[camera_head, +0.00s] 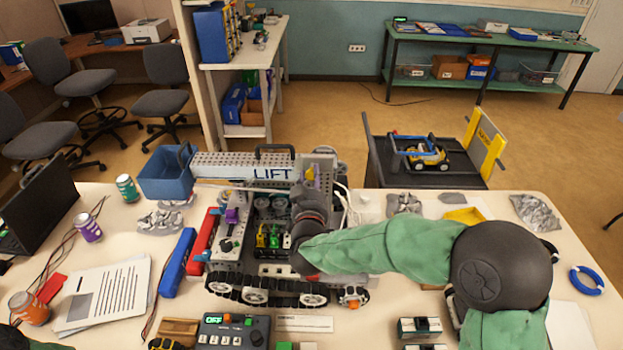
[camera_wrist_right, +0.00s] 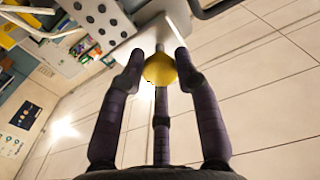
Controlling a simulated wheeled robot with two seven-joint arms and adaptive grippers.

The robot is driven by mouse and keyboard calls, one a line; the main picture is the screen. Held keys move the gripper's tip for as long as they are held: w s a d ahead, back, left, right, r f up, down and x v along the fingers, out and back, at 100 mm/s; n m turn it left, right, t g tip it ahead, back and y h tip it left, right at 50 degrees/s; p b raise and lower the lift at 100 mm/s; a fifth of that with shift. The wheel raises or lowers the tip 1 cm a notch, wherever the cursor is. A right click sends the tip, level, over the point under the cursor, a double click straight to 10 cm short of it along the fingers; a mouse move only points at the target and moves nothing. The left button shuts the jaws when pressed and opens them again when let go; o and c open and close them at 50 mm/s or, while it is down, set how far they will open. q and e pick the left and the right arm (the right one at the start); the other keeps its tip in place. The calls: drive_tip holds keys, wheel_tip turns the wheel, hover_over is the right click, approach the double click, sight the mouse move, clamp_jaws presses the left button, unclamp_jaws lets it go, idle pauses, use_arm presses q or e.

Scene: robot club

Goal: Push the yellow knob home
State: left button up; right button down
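In the right wrist view the round yellow knob (camera_wrist_right: 160,70) sits between the fingertips of my right gripper (camera_wrist_right: 160,62). The dark fingers bend inward and meet its sides, and a middle finger reaches its near edge; the gripper looks shut on it. A pale plate is behind the knob. In the head view my right arm reaches in from the right over the tracked robot (camera_head: 265,290), with the gripper (camera_head: 312,190) pointing away at the machine's upper right. The grey beam marked LIFT (camera_head: 240,168) lies beside it. My left gripper is out of view.
A blue bin (camera_head: 165,173) stands at the back left of the table. A control box (camera_head: 236,330) with a green OFF display is at the front. Red and blue bars (camera_head: 178,263) lie left of the machine.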

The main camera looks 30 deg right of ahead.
drive_tip(key=shift+x, duration=1.25)
drive_tip(key=shift+s+r, duration=0.1)
drive_tip(key=c, duration=0.9)
unclamp_jaws()
drive_tip(key=shift+d, duration=0.1)
drive_tip(key=v, duration=1.2)
